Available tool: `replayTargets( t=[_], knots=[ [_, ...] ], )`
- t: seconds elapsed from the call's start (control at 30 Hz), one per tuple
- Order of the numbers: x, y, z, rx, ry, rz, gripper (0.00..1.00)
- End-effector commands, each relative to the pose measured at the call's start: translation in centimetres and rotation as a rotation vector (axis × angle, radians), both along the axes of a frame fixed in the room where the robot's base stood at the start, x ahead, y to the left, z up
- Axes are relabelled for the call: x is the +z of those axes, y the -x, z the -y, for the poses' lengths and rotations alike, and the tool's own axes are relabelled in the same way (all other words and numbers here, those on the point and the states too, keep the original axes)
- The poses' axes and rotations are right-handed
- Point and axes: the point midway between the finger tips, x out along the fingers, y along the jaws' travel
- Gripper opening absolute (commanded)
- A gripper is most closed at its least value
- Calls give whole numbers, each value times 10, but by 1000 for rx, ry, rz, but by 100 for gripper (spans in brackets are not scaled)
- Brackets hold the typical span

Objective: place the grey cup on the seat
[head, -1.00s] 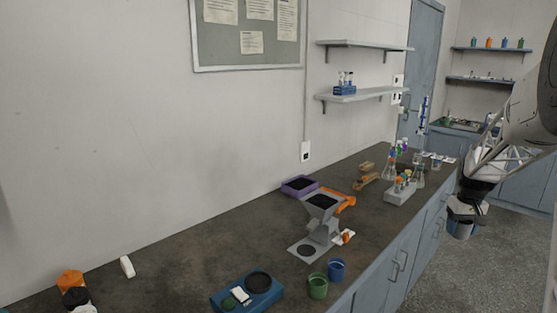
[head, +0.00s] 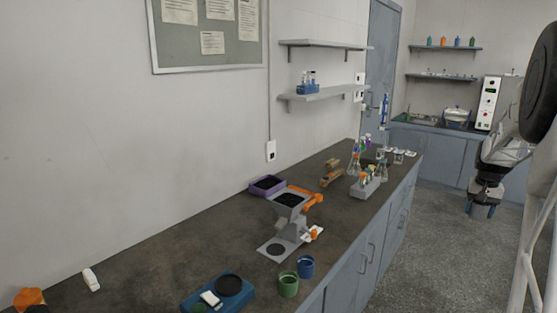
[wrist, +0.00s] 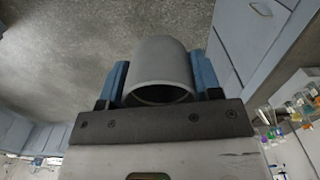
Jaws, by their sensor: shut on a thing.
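My gripper (head: 485,197) is at the right of the head view, above the floor and away from the bench. It is shut on the grey cup (head: 482,212), which hangs below it. In the wrist view the cup (wrist: 162,65) lies between the two blue fingers of my gripper (wrist: 160,82). A grey hopper stand (head: 291,215) is on the bench. Its flat base plate (head: 262,250) carries a dark round patch, which looks like the seat (head: 277,250). Nothing stands on that patch.
A green cup (head: 288,285) and a blue cup (head: 306,267) stand in front of the stand. A blue device (head: 205,300) with a dark disc is nearer. A purple tray (head: 267,185) and a rack of bottles (head: 366,187) are farther back. The bench's left middle is clear.

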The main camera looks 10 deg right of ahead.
Motion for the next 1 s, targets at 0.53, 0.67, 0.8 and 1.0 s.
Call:
replayTargets(
  t=[0.53, 0.67, 0.8, 1.0],
  knots=[
    [0, -4, -5, 11, 0, 0, 34],
    [1, -15, -19, 39, 0, 0, 34],
    [1, -33, -43, 87, 0, 0, 34],
    [3, -64, -89, 176, 0, 0, 34]
  ],
)
